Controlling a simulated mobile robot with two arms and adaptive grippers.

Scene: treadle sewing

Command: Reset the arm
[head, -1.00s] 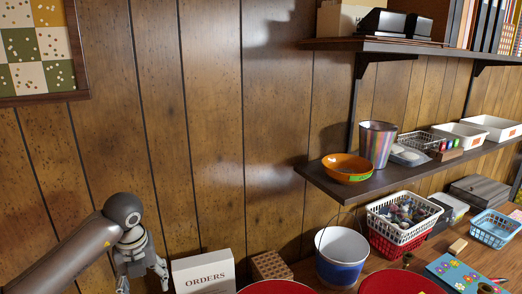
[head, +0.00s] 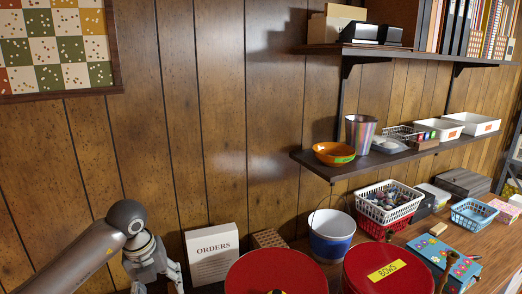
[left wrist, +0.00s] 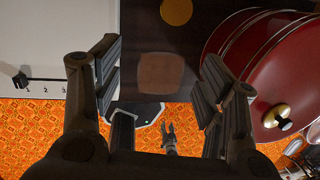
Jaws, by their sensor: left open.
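My left arm comes in at the lower left of the head view. Its gripper (head: 152,272) hangs pointing down in front of the wood-panelled wall, left of the white ORDERS box (head: 212,255). It is partly cut off by the bottom edge. In the left wrist view my left gripper (left wrist: 160,85) has its fingers spread wide, with nothing between them. A dark surface with a brown square patch (left wrist: 161,73) lies beyond the fingers.
Two red round tins, the plain one (head: 270,272) and one labelled BOWS (head: 390,270), stand at the bottom. A blue and white bucket (head: 331,236) and baskets (head: 390,202) stand behind. A dark shelf (head: 322,170) juts from the wall. Orange patterned floor (left wrist: 35,130) shows below.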

